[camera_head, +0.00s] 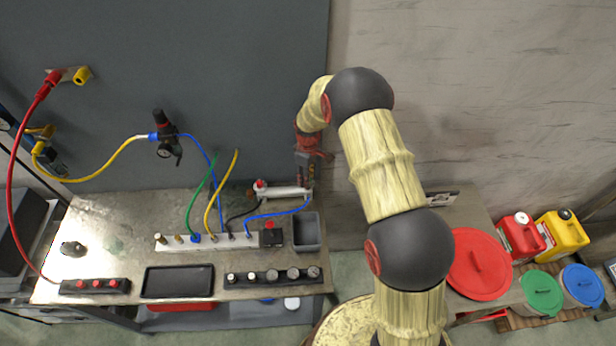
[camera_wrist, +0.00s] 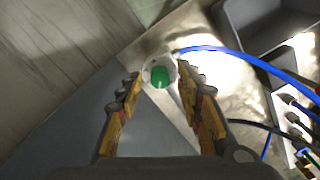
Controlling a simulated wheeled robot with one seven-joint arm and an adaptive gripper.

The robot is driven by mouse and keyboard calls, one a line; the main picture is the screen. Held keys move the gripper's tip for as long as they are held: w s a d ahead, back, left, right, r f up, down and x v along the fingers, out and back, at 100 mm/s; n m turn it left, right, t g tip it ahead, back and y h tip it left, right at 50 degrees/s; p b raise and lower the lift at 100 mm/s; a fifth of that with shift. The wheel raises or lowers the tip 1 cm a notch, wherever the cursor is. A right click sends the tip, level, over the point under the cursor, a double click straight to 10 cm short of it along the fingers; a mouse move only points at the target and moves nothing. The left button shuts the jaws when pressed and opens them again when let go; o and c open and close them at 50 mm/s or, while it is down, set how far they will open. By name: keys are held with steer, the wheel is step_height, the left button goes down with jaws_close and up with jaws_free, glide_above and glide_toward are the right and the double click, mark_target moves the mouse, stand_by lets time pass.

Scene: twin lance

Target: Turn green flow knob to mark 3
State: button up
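The green knob (camera_wrist: 159,77) shows in the wrist view as a round green face with a paler line across it, set in a white round housing (camera_wrist: 150,66). Any mark numbers are too small to read. My gripper (camera_wrist: 160,84) is open, one finger on each side of the knob and apart from it in the picture; I cannot tell how far above it the tips are. In the head view my gripper (camera_head: 307,178) points down over the right end of a white cylindrical unit (camera_head: 285,192) on the bench. The green knob is hidden there.
A blue hose (camera_head: 280,213) runs close by the unit. A grey bin (camera_head: 307,232) and a white manifold (camera_head: 210,242) with several hoses lie in front. The dark wall panel (camera_head: 250,90) stands close behind. The bench's left part (camera_head: 115,215) is mostly clear.

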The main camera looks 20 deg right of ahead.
steer(key=c, duration=0.4)
jaws_close()
